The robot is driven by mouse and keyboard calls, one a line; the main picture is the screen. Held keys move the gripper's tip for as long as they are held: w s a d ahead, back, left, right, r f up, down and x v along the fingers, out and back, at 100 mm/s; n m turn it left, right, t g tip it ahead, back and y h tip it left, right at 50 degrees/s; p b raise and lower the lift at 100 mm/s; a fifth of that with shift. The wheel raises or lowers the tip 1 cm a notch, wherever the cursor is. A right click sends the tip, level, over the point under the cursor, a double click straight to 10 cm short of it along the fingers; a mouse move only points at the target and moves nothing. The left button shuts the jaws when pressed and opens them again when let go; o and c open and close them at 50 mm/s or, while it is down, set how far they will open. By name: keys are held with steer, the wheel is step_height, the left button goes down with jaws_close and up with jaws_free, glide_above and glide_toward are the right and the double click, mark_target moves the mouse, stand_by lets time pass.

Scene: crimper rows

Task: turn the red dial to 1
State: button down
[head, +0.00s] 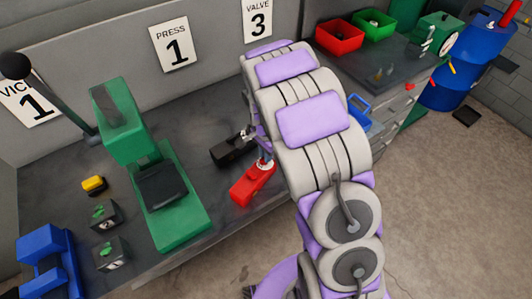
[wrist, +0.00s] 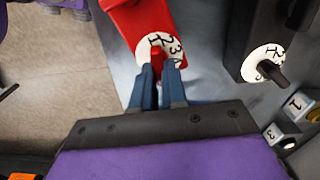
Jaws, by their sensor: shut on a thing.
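The red dial unit (head: 252,184) sits near the front edge of the workbench in the head view. In the wrist view its red body (wrist: 140,22) carries a white numbered disc (wrist: 147,42) with a small red knob (wrist: 156,56). My gripper (wrist: 160,70) has its two dark blue fingers closed around that knob. Digits 1, 2 and 3 show on the disc above the fingers. The fingers hide the lower part of the disc, and I cannot tell which number the knob points to. In the head view my arm covers part of the area around the dial.
A black dial unit (head: 232,150) stands close beside the red one; its black knob (wrist: 272,72) shows in the wrist view. A green press (head: 165,195) stands to the left. Red (head: 340,38) and green (head: 374,25) bins stand farther back. Open floor lies in front.

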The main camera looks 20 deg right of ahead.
steer(key=shift+n, duration=0.4)
steer(key=c, duration=1.2)
jaws_free()
steer(key=shift+o, duration=0.2)
step_height(320, 180, up, 17)
steer(key=p, duration=0.1)
steer(key=shift+r, duration=0.15)
steer(key=s+n+g+b, duration=0.1)
steer(key=s+n+b, duration=0.4)
steer(key=s, duration=2.9)
steer(key=n, duration=0.7)
steer(key=shift+s+a+g, duration=0.25)
steer(key=shift+g, duration=0.15)
